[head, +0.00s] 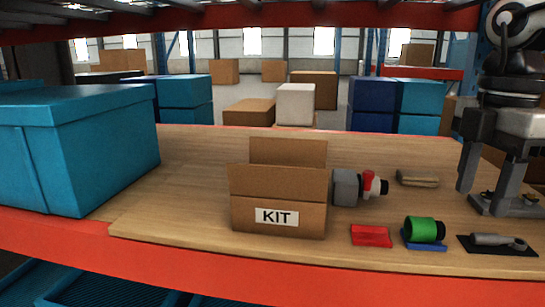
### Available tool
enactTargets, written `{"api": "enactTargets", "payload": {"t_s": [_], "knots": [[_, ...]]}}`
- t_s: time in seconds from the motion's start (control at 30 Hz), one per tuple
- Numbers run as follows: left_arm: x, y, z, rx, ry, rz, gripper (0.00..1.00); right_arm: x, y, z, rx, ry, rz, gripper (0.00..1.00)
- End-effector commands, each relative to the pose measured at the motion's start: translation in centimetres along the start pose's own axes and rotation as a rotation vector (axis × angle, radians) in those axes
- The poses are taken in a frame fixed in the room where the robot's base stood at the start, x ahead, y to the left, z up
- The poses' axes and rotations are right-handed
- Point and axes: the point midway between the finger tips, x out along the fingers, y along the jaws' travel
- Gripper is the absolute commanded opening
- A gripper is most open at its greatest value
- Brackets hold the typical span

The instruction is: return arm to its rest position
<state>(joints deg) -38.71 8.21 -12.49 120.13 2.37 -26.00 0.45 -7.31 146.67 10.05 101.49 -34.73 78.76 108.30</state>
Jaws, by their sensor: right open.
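My right gripper (487,190) hangs fingers down at the right edge of the head view, its arm coming in from above. Its two fingers are apart, with no object seen held between them. The fingertips are close to the wooden shelf top; I cannot tell whether they touch it or a grey part with small brass-coloured bits (527,200) by them. My left gripper is not in view. An open cardboard box marked KIT (290,200) stands left of the right gripper, flaps up.
By the box are a grey part with red and white pieces (346,187), a red block (371,236), a green roll (421,229) on blue, a grey tool on a black mat (496,244) and a tan block (417,179). A large blue bin (85,150) stands left; red beam overhead.

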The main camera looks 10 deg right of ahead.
Motion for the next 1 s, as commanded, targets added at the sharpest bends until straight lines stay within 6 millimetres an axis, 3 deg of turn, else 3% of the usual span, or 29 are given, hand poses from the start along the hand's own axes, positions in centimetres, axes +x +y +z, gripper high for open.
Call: {"api": "enactTargets", "payload": {"t_s": [0.57,0.77,1.0], "knots": [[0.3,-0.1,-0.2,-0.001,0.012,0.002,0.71,10.4,2.4,-1.6,-0.123,0.62,0.161,0.46],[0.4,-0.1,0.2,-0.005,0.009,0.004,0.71,16.6,3.3,-3.1,-0.041,0.963,0.377,0.46],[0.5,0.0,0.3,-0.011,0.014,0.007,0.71,24.9,3.3,-4.3,0.273,1.189,0.684,0.46]]}}
